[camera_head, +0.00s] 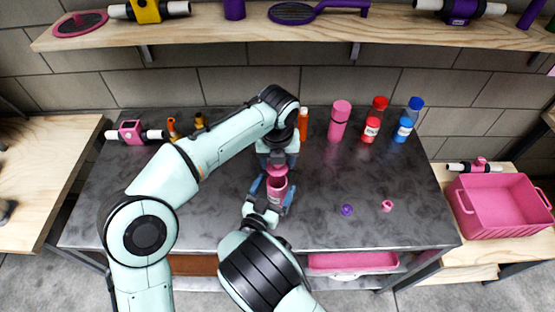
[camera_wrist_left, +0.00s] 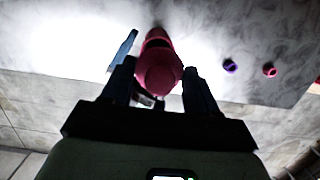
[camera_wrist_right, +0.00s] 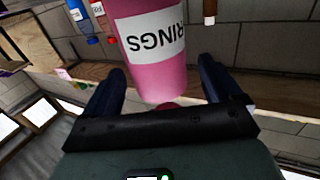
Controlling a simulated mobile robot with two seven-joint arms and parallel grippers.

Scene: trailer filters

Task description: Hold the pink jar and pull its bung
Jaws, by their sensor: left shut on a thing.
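The pink jar (camera_head: 277,191) stands upright near the middle of the dark table; its white label shows "RINGS" upside down in the right wrist view (camera_wrist_right: 150,45). My left gripper (camera_head: 278,160) comes down from above and is shut on the pink bung (camera_wrist_left: 158,76), which sits over the jar's mouth. A dark band shows between bung and jar in the left wrist view; whether they are fully apart is hard to tell. My right gripper (camera_head: 273,193) has its fingers on either side of the jar, with a gap visible at one finger, so it looks open.
A purple ring (camera_head: 347,210) and a pink ring (camera_head: 387,206) lie right of the jar. A shelf (camera_head: 320,33) runs above; a pink crate (camera_head: 500,230) is far right.

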